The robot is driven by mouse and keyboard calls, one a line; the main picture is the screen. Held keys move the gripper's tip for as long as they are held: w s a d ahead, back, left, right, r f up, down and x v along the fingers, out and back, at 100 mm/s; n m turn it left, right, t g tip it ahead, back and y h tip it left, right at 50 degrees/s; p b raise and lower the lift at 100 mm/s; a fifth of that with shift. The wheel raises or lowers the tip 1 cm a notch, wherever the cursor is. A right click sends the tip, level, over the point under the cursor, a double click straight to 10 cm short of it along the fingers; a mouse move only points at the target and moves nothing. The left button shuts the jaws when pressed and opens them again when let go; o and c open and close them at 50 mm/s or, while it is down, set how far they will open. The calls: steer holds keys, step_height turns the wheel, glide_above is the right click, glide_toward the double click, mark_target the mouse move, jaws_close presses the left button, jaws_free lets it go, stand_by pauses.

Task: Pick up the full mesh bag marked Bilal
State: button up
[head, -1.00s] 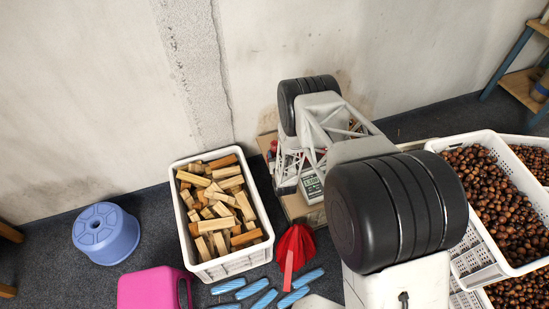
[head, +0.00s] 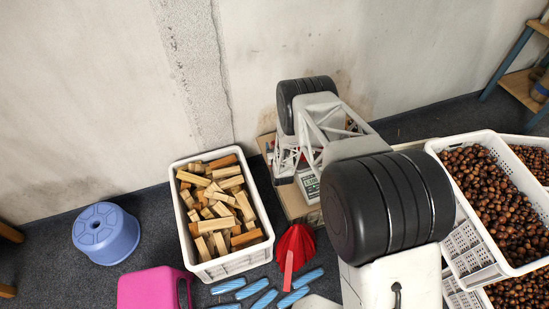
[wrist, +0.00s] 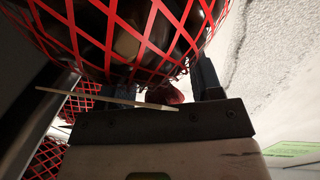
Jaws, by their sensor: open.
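A full red mesh bag (wrist: 120,35) with dark chestnuts fills the top of the wrist view, close in front of my gripper (wrist: 160,86). The jaws are open, one finger on each side of the bag's gathered lower edge in the picture. A small reddish-brown lump (wrist: 165,95) shows between them. A pale, thin tag (wrist: 105,97) is seen nearly edge-on, so no name can be read. A second red mesh bag (wrist: 45,157) is at lower left. In the head view my arm hides the gripper and most of the bags; a little red mesh (head: 271,148) shows beside it.
A chestnut crate (head: 497,266) is at right, the wall behind.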

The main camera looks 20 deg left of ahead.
steer(key=shift+w+a, duration=0.3)
steer(key=shift+w, duration=0.05)
stand_by(0.3)
jaws_close()
